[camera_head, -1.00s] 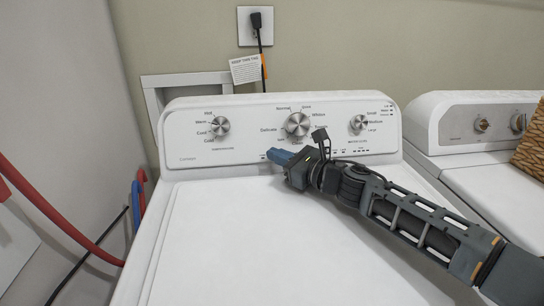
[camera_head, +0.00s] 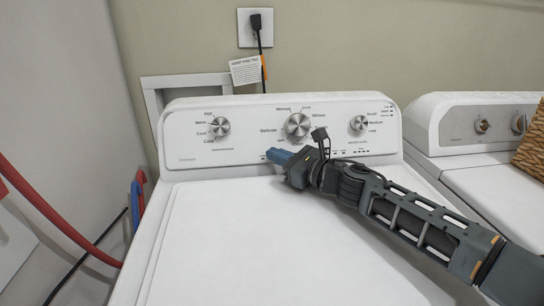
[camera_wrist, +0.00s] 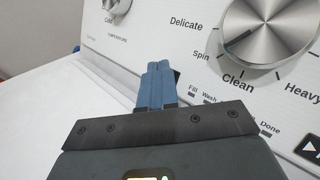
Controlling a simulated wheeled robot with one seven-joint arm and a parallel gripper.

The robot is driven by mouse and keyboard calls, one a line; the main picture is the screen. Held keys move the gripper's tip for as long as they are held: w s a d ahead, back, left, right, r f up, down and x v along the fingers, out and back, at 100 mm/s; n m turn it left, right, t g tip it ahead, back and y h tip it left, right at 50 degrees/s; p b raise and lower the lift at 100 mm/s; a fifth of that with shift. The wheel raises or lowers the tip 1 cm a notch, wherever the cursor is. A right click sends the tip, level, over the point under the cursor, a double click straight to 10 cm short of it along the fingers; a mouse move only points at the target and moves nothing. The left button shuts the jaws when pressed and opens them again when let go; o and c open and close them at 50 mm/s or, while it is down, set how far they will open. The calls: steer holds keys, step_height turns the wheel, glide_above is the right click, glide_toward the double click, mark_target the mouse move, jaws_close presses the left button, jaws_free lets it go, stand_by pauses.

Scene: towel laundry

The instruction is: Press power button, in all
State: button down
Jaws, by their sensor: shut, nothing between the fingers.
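The white washer's control panel (camera_head: 245,137) carries a left temperature knob (camera_head: 220,127), a large middle cycle knob (camera_head: 298,124) and a right knob (camera_head: 358,123). My gripper (camera_head: 272,154) is shut and empty, its blue fingertips at the lower edge of the panel, below and left of the cycle knob. In the wrist view my gripper (camera_wrist: 158,68) points at the panel, left of the cycle knob (camera_wrist: 268,30) and beside the "Fill" and "Wash" labels. A dark button with a triangle mark (camera_wrist: 309,147) shows at the lower right there. My fingers and wrist hide part of the panel's lower strip; contact cannot be told.
The washer lid (camera_head: 245,240) is flat and clear below my arm. A second white machine (camera_head: 480,125) stands at the right with a wicker basket (camera_head: 531,142) on it. Red and blue hoses (camera_head: 138,200) hang at the left. A wall outlet (camera_head: 255,27) holds a plug.

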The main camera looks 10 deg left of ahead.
steer(key=shift+w+f+b, duration=0.15)
steer(key=shift+f+b, duration=0.4)
steer(key=shift+f, duration=0.1)
stand_by(0.6)
steer(key=shift+s+d+r+p, duration=0.15)
steer(key=shift+s+p, duration=0.3)
steer(key=shift+p, duration=0.3)
steer(key=shift+s, duration=0.25)
steer(key=s+r+p, duration=0.1)
steer(key=p, duration=0.1)
steer(key=s+d+r+p, duration=0.1)
steer(key=s+p, duration=0.1)
steer(key=p, duration=0.1)
steer(key=shift+r, duration=0.25)
steer(key=shift+s+d+r+p, duration=0.1)
steer(key=shift+s+r+p, duration=0.1)
steer(key=shift+s+p, duration=0.35)
